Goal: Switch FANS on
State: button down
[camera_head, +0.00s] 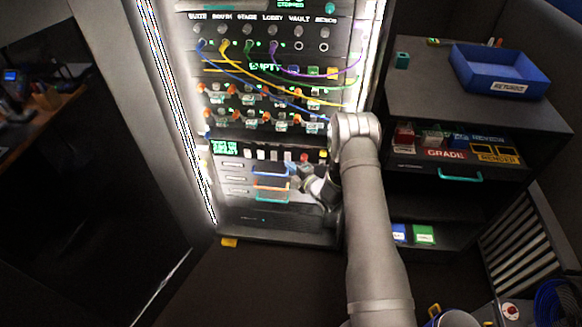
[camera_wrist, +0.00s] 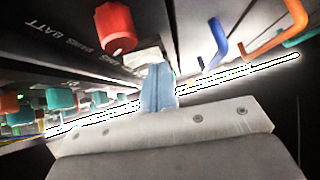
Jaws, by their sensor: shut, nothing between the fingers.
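My gripper (camera_head: 306,178) is at the lower right of the lit rack, low in front of its panel. In the wrist view its blue-grey fingers (camera_wrist: 158,84) are together with nothing between them. A red knob or cap (camera_wrist: 115,27) is just above and left of the fingertips, apart from them in the picture. A pale block (camera_wrist: 150,54) shows right behind the fingertips; whether they touch cannot be told. A row of small switch caps (camera_head: 273,156) runs across the panel beside my gripper.
Blue and orange handles (camera_wrist: 218,42) stick out right of the fingers; a drawer group (camera_head: 270,183) shows below the switch row. Coloured cables (camera_head: 262,75) hang across the upper rack (camera_head: 228,222). A shelf unit with a blue tray (camera_head: 500,72) stands at right.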

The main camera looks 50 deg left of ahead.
jog(key=shift+a, duration=0.1)
jog(key=shift+w+a, duration=0.1)
jog(key=shift+w, duration=0.05)
dwell(0.3)
jog(key=s+d+f, duration=0.1)
jog(key=s+d, duration=0.1)
jog(key=d, duration=1.1)
jog(key=shift+s+f, duration=0.25)
jog(key=shift+s, duration=0.15)
jog(key=shift+a, duration=0.15)
